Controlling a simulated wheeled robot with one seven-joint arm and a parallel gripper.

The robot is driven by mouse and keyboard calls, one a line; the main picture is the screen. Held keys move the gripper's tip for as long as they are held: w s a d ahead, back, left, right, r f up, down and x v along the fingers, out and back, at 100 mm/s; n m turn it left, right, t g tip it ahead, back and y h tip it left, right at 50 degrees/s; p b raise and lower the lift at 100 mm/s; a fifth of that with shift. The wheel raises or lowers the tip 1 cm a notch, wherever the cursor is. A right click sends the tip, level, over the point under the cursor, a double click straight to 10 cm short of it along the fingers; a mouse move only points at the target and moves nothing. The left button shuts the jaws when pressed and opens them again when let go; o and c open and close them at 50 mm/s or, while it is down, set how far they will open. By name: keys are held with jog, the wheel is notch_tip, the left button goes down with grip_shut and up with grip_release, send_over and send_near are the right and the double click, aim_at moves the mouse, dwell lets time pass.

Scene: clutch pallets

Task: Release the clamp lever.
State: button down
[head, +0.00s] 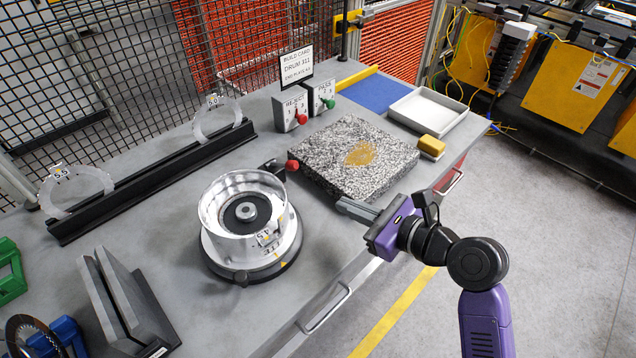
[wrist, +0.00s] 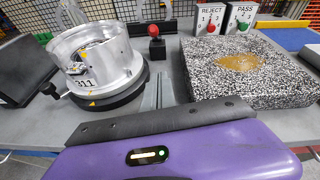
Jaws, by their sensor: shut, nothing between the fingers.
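The clamp lever, a dark arm with a red ball knob (head: 292,165), is beside the drum fixture, on its far right side. In the wrist view its red knob (wrist: 154,31) stands on a black block, straight beyond my fingers. A shiny open metal drum (head: 226,205) marked 311 sits upright on the round fixture base (head: 250,272); the drum also shows in the wrist view (wrist: 100,70). My gripper (head: 341,205) is over the bench's front part, right of the drum and short of the lever. Its fingers (wrist: 158,88) are shut and empty, apart from the knob.
A speckled granite block (head: 340,170) with an ochre patch lies close to the right of the lever. REJECT (head: 290,110) and PASS (head: 320,94) switch boxes stand behind it. A white tray (head: 460,112) and yellow block (head: 431,146) are farther right. Bare bench lies between drum and gripper.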

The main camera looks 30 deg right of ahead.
aim_at(281, 165)
jog(key=x, duration=1)
jog(key=shift+a, duration=0.1)
jog(key=r+p, duration=0.1)
jog(key=w+r, duration=0.1)
jog(key=shift+a+r, duration=0.25)
jog(key=shift+a, duration=0.15)
jog(key=shift+w+a+r+p, duration=0.2)
jog(key=shift+w+r+p, duration=0.15)
jog(key=shift+r+p, duration=0.1)
